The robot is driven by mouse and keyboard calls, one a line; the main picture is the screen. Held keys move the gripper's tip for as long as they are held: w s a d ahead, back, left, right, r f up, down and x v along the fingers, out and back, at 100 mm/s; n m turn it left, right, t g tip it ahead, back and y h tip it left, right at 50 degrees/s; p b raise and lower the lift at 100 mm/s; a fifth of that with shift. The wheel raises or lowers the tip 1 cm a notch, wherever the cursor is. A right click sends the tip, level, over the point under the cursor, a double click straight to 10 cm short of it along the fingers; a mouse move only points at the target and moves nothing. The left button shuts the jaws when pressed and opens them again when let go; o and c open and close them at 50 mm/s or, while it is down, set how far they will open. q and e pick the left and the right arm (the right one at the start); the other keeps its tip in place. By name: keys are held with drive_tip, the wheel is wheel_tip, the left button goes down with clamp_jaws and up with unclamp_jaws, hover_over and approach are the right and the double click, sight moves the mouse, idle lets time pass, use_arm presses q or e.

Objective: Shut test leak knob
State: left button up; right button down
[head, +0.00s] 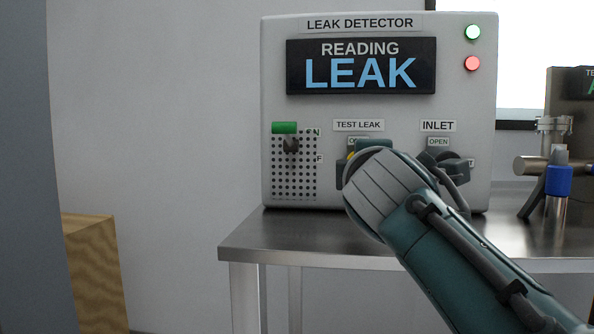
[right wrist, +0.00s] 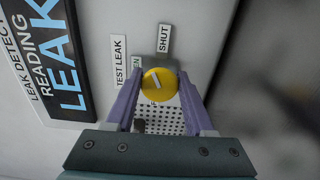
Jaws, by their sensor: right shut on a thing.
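The test leak knob (right wrist: 159,85) is yellow with a short, slanted white mark. It is on the grey leak detector (head: 380,110), under the TEST LEAK label (head: 358,125). In the right wrist view my right gripper (right wrist: 158,90) has its two purple fingers on either side of the knob, shut on it. A SHUT label (right wrist: 164,39) is beside the knob, and an OPEN label (right wrist: 137,62) is partly hidden. In the head view my right arm covers most of the knob and the fingers. My left gripper is not in view.
The inlet knob (head: 437,158) is close to the right of my wrist. A green-tipped switch (head: 285,128) is at left. The metal table (head: 250,238) has bare space at its left edge.

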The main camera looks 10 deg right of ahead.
drive_tip(key=m+b, duration=0.1)
drive_tip(key=m, duration=0.2)
drive_tip(key=shift+f+m, duration=0.1)
drive_tip(key=shift+m, duration=0.3)
drive_tip(key=shift+m+b, duration=0.35)
drive_tip(key=shift+m, duration=0.25)
drive_tip(key=shift+c, duration=1.3)
unclamp_jaws()
